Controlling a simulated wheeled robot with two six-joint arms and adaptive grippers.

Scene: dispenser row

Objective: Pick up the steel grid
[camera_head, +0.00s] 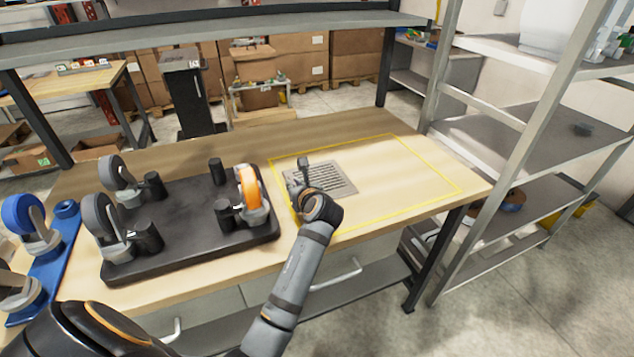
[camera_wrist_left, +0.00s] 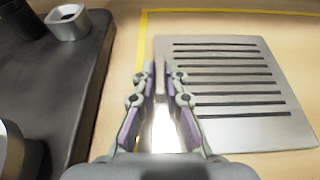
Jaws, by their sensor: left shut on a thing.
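The steel grid (camera_head: 336,178) is a flat grey square plate with dark parallel slots. It lies on or just over the wooden table inside a yellow outline; I cannot tell whether it is lifted. It also shows large in the left wrist view (camera_wrist_left: 238,122). My left gripper (camera_head: 303,175) is at the grid's left edge, shut on that edge, with one finger on each side. In the left wrist view the fingertips (camera_wrist_left: 162,78) straddle the grid's left margin. My right gripper is not in view.
A black tray (camera_head: 185,247) with caster wheels and posts stands close left of the grid. A blue caster holder (camera_head: 62,250) is further left. The tabletop (camera_head: 400,175) right of the grid is clear. A metal shelf rack (camera_head: 500,125) stands at the right.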

